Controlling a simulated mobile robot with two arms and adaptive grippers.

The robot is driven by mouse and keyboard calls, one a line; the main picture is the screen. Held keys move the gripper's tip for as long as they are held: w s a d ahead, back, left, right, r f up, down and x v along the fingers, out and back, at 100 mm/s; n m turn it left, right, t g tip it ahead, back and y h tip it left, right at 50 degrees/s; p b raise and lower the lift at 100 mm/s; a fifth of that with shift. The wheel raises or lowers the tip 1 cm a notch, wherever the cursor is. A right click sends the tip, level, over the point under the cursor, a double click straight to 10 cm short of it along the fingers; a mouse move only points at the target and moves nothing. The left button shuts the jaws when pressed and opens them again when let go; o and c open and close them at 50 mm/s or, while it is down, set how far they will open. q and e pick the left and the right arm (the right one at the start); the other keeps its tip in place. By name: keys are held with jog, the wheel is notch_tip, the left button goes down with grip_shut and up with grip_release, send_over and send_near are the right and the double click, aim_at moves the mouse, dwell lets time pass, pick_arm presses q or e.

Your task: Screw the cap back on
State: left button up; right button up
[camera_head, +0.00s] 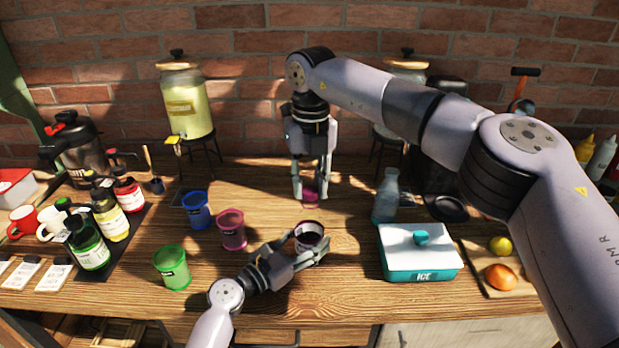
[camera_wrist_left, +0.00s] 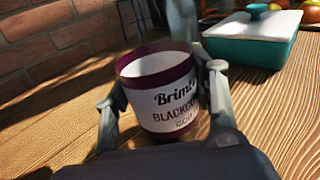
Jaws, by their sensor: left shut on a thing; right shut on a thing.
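My left gripper (camera_head: 306,254) is shut around a dark maroon container with a white label (camera_head: 309,238), near the middle of the table. In the left wrist view the container (camera_wrist_left: 166,100) sits between the two fingers, its printed label facing the camera and its wide round top uncovered. My right gripper (camera_head: 311,191) points straight down behind the container, apart from it. It is shut on a small magenta cap (camera_head: 310,197) between its fingertips. I cannot tell whether the cap touches the table.
Blue (camera_head: 196,209), magenta (camera_head: 231,229) and green (camera_head: 172,266) cups stand left of the container. A teal and white ice box (camera_head: 419,262) and a clear bottle (camera_head: 386,196) stand to the right. Several labelled bottles are at far left. A drink dispenser (camera_head: 187,103) stands at the back.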

jog(key=shift+f, duration=0.55)
dwell(0.5)
